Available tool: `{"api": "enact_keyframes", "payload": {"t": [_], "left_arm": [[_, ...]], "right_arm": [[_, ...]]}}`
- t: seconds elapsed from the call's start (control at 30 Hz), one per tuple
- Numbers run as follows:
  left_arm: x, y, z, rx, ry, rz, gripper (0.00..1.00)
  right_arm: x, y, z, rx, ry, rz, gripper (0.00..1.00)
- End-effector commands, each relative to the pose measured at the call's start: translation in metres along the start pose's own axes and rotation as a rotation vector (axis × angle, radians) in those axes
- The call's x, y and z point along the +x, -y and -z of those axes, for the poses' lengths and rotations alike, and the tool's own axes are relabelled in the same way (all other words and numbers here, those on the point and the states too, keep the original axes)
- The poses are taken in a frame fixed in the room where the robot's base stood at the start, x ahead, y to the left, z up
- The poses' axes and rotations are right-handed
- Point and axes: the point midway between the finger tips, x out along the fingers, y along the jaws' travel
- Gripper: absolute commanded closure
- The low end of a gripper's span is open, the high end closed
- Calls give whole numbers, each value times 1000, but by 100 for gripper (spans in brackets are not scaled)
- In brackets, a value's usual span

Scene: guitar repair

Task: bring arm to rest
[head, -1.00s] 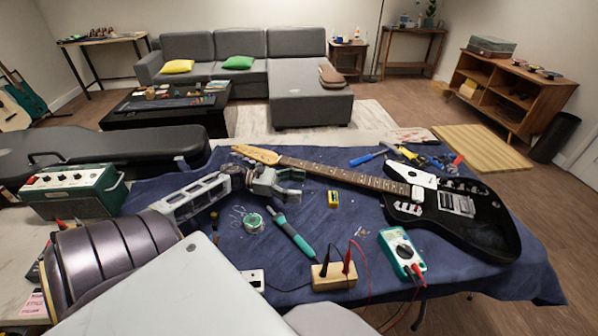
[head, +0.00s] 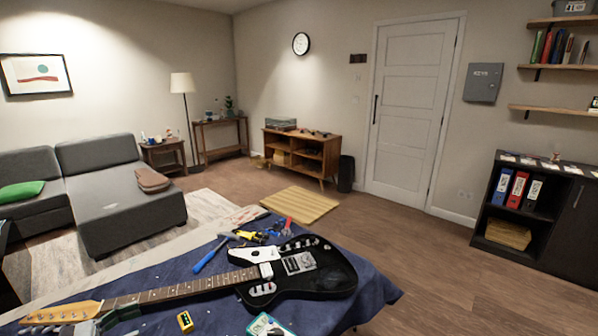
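Part of my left gripper (head: 115,316) shows at the bottom left edge in the head view, close beside the guitar's neck. Most of it is cut off by the frame, so its opening cannot be judged. Whether it touches the neck cannot be told. My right gripper is not in view. The black electric guitar (head: 310,275) with a white pickguard lies on the blue cloth (head: 215,285), its headstock (head: 65,312) toward the lower left.
Hand tools (head: 250,236) lie beyond the guitar. A small yellow box (head: 185,321) and the teal multimeter (head: 268,325) lie in front. Beyond are a grey sofa (head: 110,195), a wooden cabinet (head: 302,155), a black bin (head: 346,173) and a closed door (head: 412,110). The right floor is open.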

Motion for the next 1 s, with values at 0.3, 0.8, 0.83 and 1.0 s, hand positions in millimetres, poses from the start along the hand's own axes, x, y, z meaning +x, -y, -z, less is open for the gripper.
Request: {"api": "enact_keyframes", "payload": {"t": [0.3, 0.8, 0.83, 1.0], "left_arm": [[-2, 0, -38, 0, 0, 0, 23], [-4, 0, -91, 0, 0, 0, 23], [-5, 0, -94, 0, 0, 0, 23], [-6, 0, -112, 0, 0, 0, 23]], "right_arm": [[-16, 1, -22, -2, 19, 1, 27], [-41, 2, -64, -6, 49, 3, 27], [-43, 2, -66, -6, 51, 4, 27], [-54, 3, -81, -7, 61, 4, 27]]}}
